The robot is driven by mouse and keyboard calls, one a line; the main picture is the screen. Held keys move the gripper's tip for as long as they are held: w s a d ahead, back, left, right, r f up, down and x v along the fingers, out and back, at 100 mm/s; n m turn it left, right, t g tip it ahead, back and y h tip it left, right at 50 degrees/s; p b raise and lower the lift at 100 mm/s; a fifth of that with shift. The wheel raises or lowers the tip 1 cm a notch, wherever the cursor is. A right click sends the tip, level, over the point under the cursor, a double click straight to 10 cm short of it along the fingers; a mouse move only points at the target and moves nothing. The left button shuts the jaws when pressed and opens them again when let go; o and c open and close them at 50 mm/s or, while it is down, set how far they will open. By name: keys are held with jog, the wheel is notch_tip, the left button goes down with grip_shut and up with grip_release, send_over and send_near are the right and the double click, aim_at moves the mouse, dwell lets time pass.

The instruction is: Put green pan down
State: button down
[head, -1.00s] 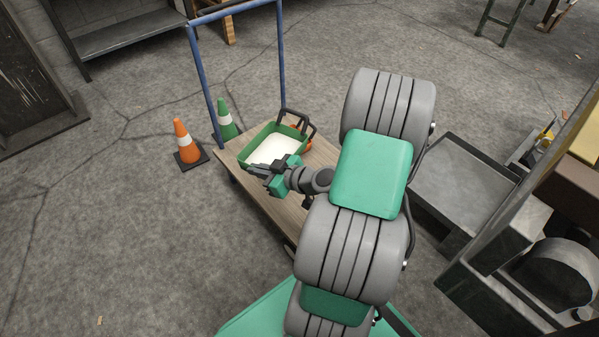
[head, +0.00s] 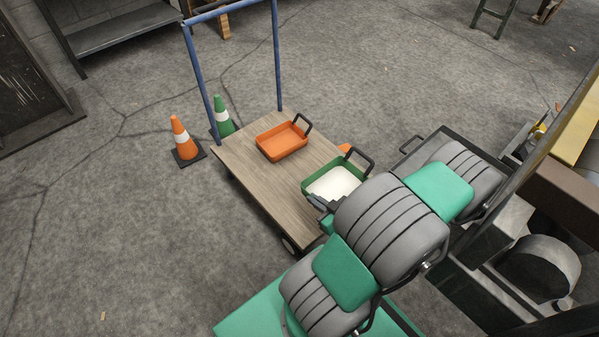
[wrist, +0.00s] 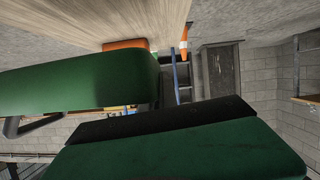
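The green pan (head: 309,187) has a black handle and a white filling or floor. In the head view it is over the right side of the wooden-topped cart (head: 255,180), level. My gripper (head: 323,208) is at its near left wall and seems shut on it; my arm partly hides the fingers. The wrist view, which looks upside down, shows the pan's green side (wrist: 75,85) close to a dark finger with a black pad. I cannot tell whether the pan touches the cart top.
An orange pan (head: 283,143) with a black handle sits on the cart's far part. A small orange piece (head: 346,149) shows behind the green pan. The cart's left and front top is bare. A blue rail (head: 200,85), an orange cone (head: 180,138) and a green cone (head: 222,118) stand beyond.

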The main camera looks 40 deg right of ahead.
aim_at(314, 186)
jog(key=w+d+f+b, duration=0.1)
jog(key=w, duration=0.1)
jog(key=w+d+f+b, duration=0.1)
jog(key=w+d+f, duration=0.1)
jog(key=w, duration=0.1)
jog(key=w+d+f+b, duration=0.1)
jog(key=w+d+b, duration=0.1)
jog(key=shift+w+d+f, duration=0.1)
jog(key=shift+w+f, duration=0.1)
jog(key=shift+w, duration=0.1)
jog(key=w+f+b, duration=0.1)
jog(key=w+d+f+b, duration=0.1)
jog(key=f, duration=0.1)
jog(key=w+d+f+b, duration=0.1)
jog(key=shift+w+d+f, duration=0.1)
jog(key=shift+d+f, duration=0.05)
jog(key=shift+f, duration=0.2)
jog(key=shift+w+d+f+b, duration=0.15)
jog(key=shift+w+f+b, duration=0.2)
jog(key=shift+f, duration=0.1)
jog(key=shift+d+f+b, duration=0.1)
jog(key=shift+f+b, duration=0.55)
jog(key=shift+f, duration=0.75)
jog(key=shift+f, duration=0.1)
jog(key=c, duration=1.7)
grip_release()
jog(key=shift+f, duration=0.1)
